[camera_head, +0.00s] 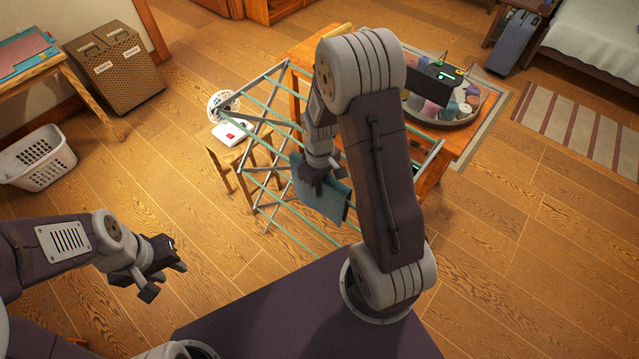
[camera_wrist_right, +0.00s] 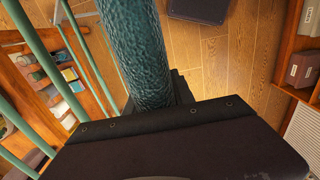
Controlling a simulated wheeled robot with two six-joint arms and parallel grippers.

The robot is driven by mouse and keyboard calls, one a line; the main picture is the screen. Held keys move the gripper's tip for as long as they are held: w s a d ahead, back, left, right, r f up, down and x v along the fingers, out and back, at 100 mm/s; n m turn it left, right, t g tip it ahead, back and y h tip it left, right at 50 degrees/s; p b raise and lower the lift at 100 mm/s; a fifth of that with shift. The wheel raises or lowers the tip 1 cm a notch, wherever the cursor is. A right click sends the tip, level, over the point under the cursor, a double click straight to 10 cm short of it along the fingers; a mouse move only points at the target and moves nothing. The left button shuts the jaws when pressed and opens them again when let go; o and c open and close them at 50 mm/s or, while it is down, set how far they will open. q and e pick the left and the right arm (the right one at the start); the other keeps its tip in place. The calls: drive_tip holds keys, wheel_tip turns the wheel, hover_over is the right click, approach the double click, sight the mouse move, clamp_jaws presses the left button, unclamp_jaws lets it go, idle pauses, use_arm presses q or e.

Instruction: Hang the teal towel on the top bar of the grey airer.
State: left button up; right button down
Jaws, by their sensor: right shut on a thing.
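The grey airer (camera_head: 252,82) stands ahead of my base, with grey rails and green bars; its green bars also show at the left of the right wrist view (camera_wrist_right: 45,60). The teal towel (camera_head: 322,202) hangs below my right gripper (camera_head: 320,172), which is shut on it, at the airer's near right part. In the right wrist view the towel (camera_wrist_right: 138,50) runs as a thick bunched length from the jaws. My arm hides part of the airer, and I cannot tell whether the towel touches a bar. My left gripper (camera_head: 166,279) is open and empty over the floor, well left of the airer.
A wooden table (camera_head: 300,52) with a round tray (camera_head: 462,121) and a black box (camera_head: 432,84) stands behind the airer. A small stool (camera_head: 224,160) is at its left. A white basket (camera_head: 38,158) and wicker hamper (camera_head: 117,72) stand far left. Floor between is clear.

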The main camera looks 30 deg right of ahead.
drive_tip(key=shift+f+b, duration=1.2)
drive_tip(key=shift+f, duration=0.75)
drive_tip(key=c, duration=1)
unclamp_jaws()
wheel_tip(320, 180, up, 9)
drive_tip(key=shift+r, duration=0.1)
